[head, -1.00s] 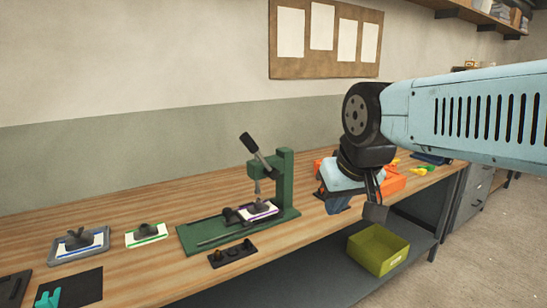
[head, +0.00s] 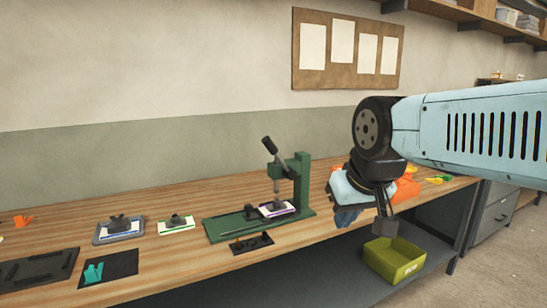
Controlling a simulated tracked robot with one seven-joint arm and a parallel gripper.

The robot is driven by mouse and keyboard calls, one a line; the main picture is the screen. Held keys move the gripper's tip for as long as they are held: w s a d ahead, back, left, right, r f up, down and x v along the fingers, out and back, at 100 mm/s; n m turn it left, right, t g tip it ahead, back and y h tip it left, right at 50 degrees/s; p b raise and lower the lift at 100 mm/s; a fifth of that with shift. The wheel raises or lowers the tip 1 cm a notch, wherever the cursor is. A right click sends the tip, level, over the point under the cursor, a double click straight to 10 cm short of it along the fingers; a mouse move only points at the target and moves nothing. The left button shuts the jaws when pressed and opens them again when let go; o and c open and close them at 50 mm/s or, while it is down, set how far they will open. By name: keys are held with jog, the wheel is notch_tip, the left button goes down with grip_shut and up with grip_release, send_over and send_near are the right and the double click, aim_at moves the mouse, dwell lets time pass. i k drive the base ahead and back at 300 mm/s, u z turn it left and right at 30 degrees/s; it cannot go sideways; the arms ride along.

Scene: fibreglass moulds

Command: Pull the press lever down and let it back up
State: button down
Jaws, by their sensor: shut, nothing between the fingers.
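The green press (head: 303,185) stands on the wooden bench, in the middle of the head view. Its lever (head: 270,147) has a black grip and a grey shaft, and it is raised, tilting up to the left. A white plate with a purple edge and a dark piece on it (head: 276,209) sits on the press base, below the ram. My gripper (head: 386,230) is to the right of the press, pointing down near the bench's front edge. It is shut and empty, clear of the lever.
A green-edged plate (head: 176,225), a blue-grey tray (head: 118,231) and a dark mat (head: 108,268) lie left of the press. A black strip with pegs (head: 251,243) lies before it. A yellow-green bin (head: 394,259) is on the lower shelf. Orange items lie behind my gripper.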

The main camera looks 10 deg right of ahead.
aim_at(291, 173)
jog(key=u, duration=0.05)
jog(key=i, duration=0.9)
jog(key=z, duration=0.1)
